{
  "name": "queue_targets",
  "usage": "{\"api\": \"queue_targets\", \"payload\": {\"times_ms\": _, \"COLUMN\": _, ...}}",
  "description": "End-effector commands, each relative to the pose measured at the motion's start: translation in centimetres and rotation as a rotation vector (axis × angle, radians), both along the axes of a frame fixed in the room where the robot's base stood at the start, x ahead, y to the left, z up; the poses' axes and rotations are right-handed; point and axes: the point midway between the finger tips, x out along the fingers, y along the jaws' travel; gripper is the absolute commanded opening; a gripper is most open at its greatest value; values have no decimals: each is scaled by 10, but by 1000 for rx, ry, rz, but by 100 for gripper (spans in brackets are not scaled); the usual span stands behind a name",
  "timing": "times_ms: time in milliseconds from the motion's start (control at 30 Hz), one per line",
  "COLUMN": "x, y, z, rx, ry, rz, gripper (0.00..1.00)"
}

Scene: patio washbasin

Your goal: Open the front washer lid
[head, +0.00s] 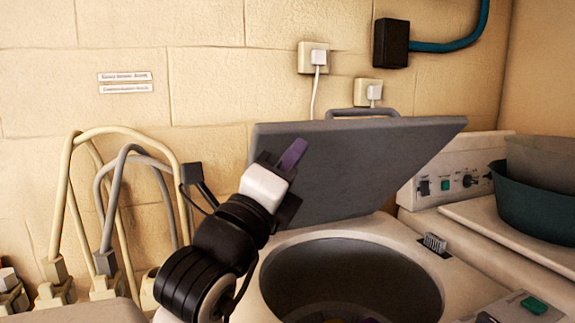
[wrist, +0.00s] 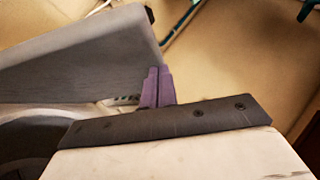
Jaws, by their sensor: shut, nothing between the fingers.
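The grey washer lid (head: 370,165) stands raised and tilted back above the round open drum (head: 350,280) of the washer in the head view. It also fills the upper left of the wrist view (wrist: 80,60). My gripper (head: 292,155) is in front of the lid's left part, with its purple fingers pointing up and to the right. In the wrist view the purple fingers (wrist: 156,85) are together with nothing between them, close to the lid's edge. I cannot tell whether they touch it. Something purple and yellowish shows at the bottom of the drum.
A dark green basin (head: 535,200) sits on the machine at the right, near a control panel (head: 455,170). Grey and cream hoses (head: 110,190) loop up at the left. Wall sockets (head: 313,58) with plugs are behind the lid.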

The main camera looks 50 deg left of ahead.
Motion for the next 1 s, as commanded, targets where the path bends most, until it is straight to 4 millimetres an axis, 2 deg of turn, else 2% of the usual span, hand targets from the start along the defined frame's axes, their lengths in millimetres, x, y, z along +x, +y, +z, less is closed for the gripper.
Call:
{"api": "queue_targets", "payload": {"times_ms": 100, "x": 3, "y": 7, "z": 9, "rx": -1, "ry": 0, "rz": -1, "gripper": 0}}
{"api": "queue_targets", "payload": {"times_ms": 533, "x": 4, "y": 11, "z": 10, "rx": 0, "ry": 1, "rz": -1, "gripper": 0}}
{"api": "queue_targets", "payload": {"times_ms": 667, "x": 5, "y": 14, "z": 15, "rx": -10, "ry": 4, "rz": -1, "gripper": 0}}
{"api": "queue_targets", "payload": {"times_ms": 867, "x": 13, "y": 36, "z": 41, "rx": -73, "ry": 25, "rz": -1, "gripper": 0}}
{"api": "queue_targets", "payload": {"times_ms": 1000, "x": 22, "y": 63, "z": 63, "rx": -118, "ry": 40, "rz": -2, "gripper": 0}}
